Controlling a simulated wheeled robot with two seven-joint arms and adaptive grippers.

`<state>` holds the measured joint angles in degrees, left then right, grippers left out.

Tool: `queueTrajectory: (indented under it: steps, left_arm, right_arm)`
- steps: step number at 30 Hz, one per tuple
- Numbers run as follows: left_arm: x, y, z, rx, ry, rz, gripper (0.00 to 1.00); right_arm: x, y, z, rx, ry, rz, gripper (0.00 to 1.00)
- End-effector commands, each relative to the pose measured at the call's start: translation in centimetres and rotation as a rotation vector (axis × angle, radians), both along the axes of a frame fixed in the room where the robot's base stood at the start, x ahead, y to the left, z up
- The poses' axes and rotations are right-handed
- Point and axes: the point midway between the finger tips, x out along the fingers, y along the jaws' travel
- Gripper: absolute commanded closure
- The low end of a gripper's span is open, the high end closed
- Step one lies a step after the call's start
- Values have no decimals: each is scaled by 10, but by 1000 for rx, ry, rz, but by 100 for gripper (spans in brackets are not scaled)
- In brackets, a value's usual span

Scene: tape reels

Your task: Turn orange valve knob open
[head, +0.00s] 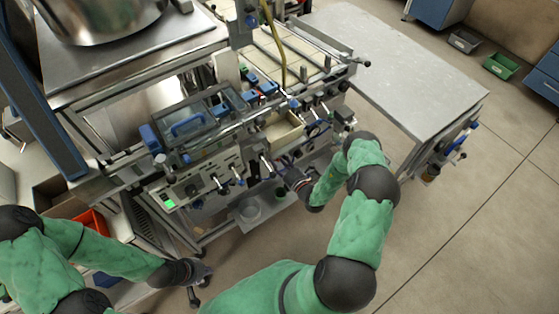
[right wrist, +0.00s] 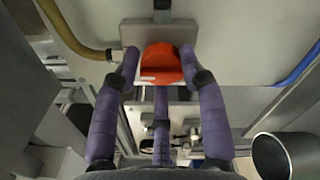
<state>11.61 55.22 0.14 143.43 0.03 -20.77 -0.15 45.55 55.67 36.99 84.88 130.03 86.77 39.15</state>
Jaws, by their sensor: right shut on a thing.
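The orange valve knob (right wrist: 161,63) is at the top middle of the right wrist view, on a pale mounting plate. My right gripper (right wrist: 161,75) has its purple fingers around the knob, one fingertip on each side, and is shut on it. In the head view my right gripper (head: 282,172) reaches to the front panel of the machine, and the knob is hidden there. My left gripper (head: 203,272) is low at the left, below the machine and away from the knob. Its fingers are too small and dark to tell whether they are open.
The machine's front panel (head: 205,178) carries several levers and a green lit display. A grey metal table (head: 400,60) extends to the right. A yellow hose (right wrist: 75,38) and a blue hose (right wrist: 300,65) run beside the knob. A metal cylinder (right wrist: 285,155) is at lower right.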

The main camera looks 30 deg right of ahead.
Motion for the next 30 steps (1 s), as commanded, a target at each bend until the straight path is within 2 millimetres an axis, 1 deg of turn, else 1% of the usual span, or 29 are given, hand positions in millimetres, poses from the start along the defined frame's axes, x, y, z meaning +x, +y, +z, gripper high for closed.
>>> queueTrajectory:
  steps: [1,3,4,5,6,14,17,20,23,30]
  left_arm:
    - [0,0,0,0,0,0,100]
    - [0,0,0,0,0,0,100]
    - [0,0,0,0,0,0,100]
    - [0,0,0,0,0,0,100]
    - [0,0,0,0,0,0,100]
    - [0,0,0,0,0,0,100]
    - [0,0,0,0,0,0,100]
    - [0,0,0,0,0,0,100]
    - [0,0,0,0,0,0,100]
    - [0,0,0,0,0,0,100]
  right_arm:
    - [5,-10,6,-14,-16,-14,91]
    - [5,-10,6,-14,-17,-15,91]
    - [5,-10,6,-14,-17,-15,50]
    - [5,-10,6,-14,-17,-15,41]
    - [4,-10,6,-14,-15,-15,36]
    - [2,-5,2,-7,-6,-7,36]
    - [-3,-4,1,-5,-4,-6,36]
    - [-14,-6,1,-3,-1,-8,36]
    - [-31,-8,1,-4,-2,-10,36]
    - [-79,-12,1,-5,-4,-12,36]
